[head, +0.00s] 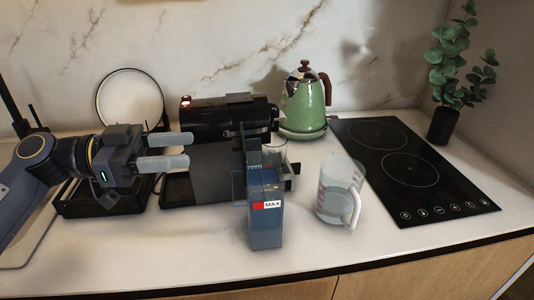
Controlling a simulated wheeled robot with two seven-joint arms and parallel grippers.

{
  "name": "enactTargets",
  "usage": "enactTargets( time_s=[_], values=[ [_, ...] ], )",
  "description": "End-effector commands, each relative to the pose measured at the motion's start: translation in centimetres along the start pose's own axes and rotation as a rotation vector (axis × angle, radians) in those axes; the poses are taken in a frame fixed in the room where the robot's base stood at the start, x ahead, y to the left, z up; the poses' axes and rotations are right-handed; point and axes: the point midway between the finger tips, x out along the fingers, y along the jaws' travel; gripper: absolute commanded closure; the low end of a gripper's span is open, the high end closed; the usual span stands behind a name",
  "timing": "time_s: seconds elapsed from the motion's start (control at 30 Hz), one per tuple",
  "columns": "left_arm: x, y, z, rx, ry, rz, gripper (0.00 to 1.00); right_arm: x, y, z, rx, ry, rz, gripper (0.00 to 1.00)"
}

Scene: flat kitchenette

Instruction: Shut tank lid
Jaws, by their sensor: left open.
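The blue see-through water tank (266,225) with a red and white MAX label stands at the front of the black coffee machine (215,122). My right gripper is not in view.
A clear measuring jug (340,190) with water stands right of the tank. A green kettle (306,102), a black hob (410,165) and a potted plant (443,125) are farther right. The counter front (190,250) is clear.

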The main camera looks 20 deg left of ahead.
Motion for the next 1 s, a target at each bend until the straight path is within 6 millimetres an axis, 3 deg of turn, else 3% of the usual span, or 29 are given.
enactTargets(
  time_s=[0.5, 0.9, 1.0],
  values=[
    [6.7, -0.1, -0.2, 0.009, 0.006, 0.005, 0.49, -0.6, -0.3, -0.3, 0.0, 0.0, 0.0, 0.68],
    [7.7, -0.1, -0.1, 0.008, 0.006, 0.002, 0.49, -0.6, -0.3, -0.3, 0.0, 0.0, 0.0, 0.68],
    [7.7, -0.1, -0.1, 0.008, 0.006, 0.002, 0.62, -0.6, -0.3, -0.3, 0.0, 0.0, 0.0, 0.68]
  ],
)
